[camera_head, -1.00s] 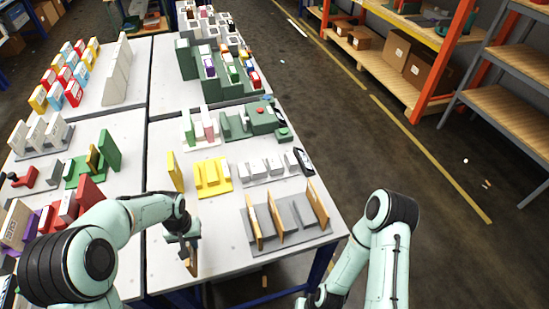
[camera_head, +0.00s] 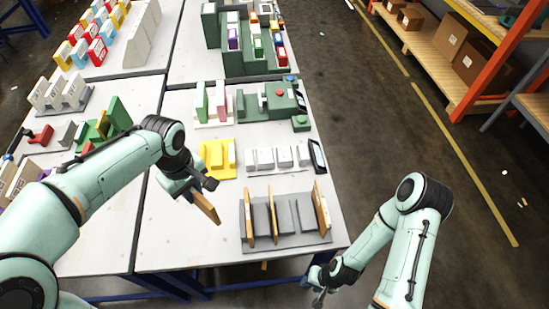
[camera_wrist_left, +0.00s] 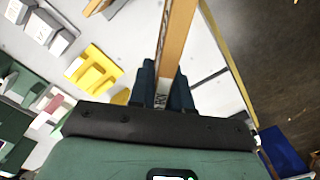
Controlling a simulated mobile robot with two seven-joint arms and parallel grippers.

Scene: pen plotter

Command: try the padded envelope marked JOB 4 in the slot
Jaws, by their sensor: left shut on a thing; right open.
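My left gripper (camera_head: 199,189) is shut on a tan padded envelope (camera_head: 207,209), held tilted above the white table, left of the grey rack. In the left wrist view the envelope (camera_wrist_left: 177,38) stands edge-on between the fingers (camera_wrist_left: 165,88); a small printed label shows at its base, too small to read surely. The grey slotted rack (camera_head: 286,240) has upright dividers, with tan flat pieces standing at its left (camera_head: 248,205), middle (camera_head: 273,218) and right (camera_head: 321,208). Open spaces lie between them. My right gripper (camera_head: 319,298) is open and empty, off the table's front right corner.
A yellow stand (camera_head: 217,172) and a row of grey-white blocks (camera_head: 277,158) are behind the rack. A dark upright device (camera_head: 318,156) stands at the table's right edge. Green fixtures (camera_head: 267,102) are farther back. The table front left of the rack is clear.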

